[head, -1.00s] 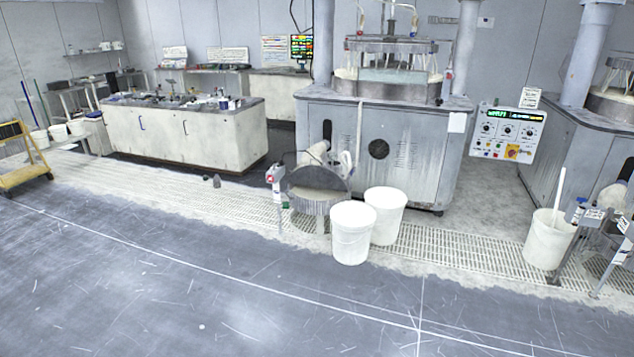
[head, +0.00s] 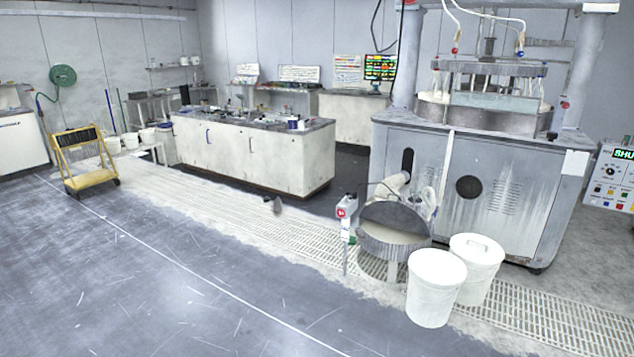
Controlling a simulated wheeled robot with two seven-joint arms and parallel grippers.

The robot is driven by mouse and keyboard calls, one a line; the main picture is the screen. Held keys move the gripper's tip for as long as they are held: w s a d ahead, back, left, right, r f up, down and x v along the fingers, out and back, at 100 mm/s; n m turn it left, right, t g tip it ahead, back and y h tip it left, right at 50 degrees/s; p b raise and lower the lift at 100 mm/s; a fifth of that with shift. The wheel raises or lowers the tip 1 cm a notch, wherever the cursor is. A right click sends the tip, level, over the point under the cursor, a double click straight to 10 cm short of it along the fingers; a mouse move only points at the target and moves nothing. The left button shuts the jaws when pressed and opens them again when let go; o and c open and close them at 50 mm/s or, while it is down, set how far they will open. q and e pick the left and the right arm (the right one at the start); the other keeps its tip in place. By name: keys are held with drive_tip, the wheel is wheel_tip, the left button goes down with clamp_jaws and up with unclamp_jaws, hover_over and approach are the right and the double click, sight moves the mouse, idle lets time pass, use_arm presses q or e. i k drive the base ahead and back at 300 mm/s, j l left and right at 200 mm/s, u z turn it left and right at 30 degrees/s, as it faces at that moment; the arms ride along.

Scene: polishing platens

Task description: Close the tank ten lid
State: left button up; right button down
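A round grey tank (head: 393,246) stands on the floor grating in front of the polishing machine. Its dark lid (head: 397,218) is raised and tilted up at the back, and pale liquid shows inside. A small post with a red label (head: 347,206) stands at the tank's left; the number on it is too small to read surely, so I cannot tell whether this is tank ten. Neither of my grippers is in view.
Two white buckets (head: 436,288) stand close at the tank's right front. The polishing machine (head: 470,190) is behind it. A cabinet bench (head: 255,157) and a yellow cart (head: 84,160) are farther left. The grey floor (head: 190,290) in front is clear.

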sight(395, 214)
drive_tip(key=i+j+u, duration=0.2)
drive_tip(key=i, duration=2.05)
